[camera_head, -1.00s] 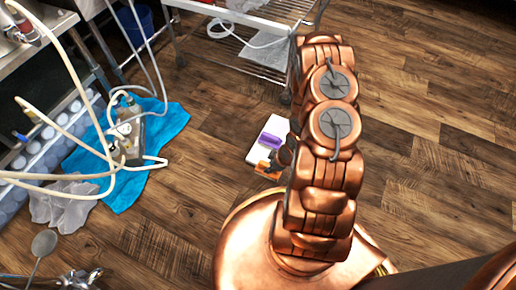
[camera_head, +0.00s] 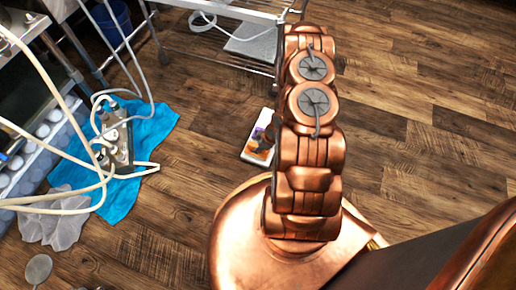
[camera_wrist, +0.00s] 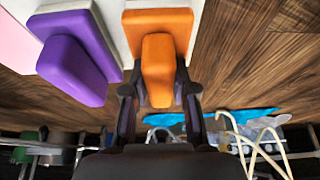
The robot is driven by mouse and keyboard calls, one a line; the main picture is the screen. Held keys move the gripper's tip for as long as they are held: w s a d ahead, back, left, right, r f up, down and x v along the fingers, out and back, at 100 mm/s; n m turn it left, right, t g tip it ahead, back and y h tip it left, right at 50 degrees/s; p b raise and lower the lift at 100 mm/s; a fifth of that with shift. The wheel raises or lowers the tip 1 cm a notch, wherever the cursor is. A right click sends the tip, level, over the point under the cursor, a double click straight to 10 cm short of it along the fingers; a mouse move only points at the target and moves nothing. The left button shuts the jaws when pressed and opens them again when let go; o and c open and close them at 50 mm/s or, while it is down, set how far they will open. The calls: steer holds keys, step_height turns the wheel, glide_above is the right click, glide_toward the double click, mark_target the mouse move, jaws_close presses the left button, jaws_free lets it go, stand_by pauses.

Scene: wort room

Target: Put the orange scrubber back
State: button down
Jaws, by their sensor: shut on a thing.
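The orange scrubber (camera_wrist: 157,68) is between the two fingers of my gripper (camera_wrist: 159,95) in the wrist view, which is shut on its raised handle. Its flat orange base overlaps a white board (camera_wrist: 111,22); I cannot tell whether it touches it. The purple scrubber (camera_wrist: 75,65) is on the board just left of it, with a small gap. In the head view, the white board (camera_head: 250,156) lies on the floor, with the orange scrubber (camera_head: 261,150) and purple scrubber (camera_head: 258,133) partly hidden by my arm and gripper.
A pink piece (camera_wrist: 25,38) shows left of the purple scrubber. A blue cloth (camera_head: 150,133) with a pump-like device (camera_head: 118,145) and hoses lies left on the floor. A wire-shelf cart (camera_head: 225,58) stands behind. Wood floor on the right is clear.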

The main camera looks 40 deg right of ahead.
steer(key=shift+f, duration=0.15)
steer(key=c, duration=0.9)
jaws_free()
steer(key=shift+c, duration=0.2)
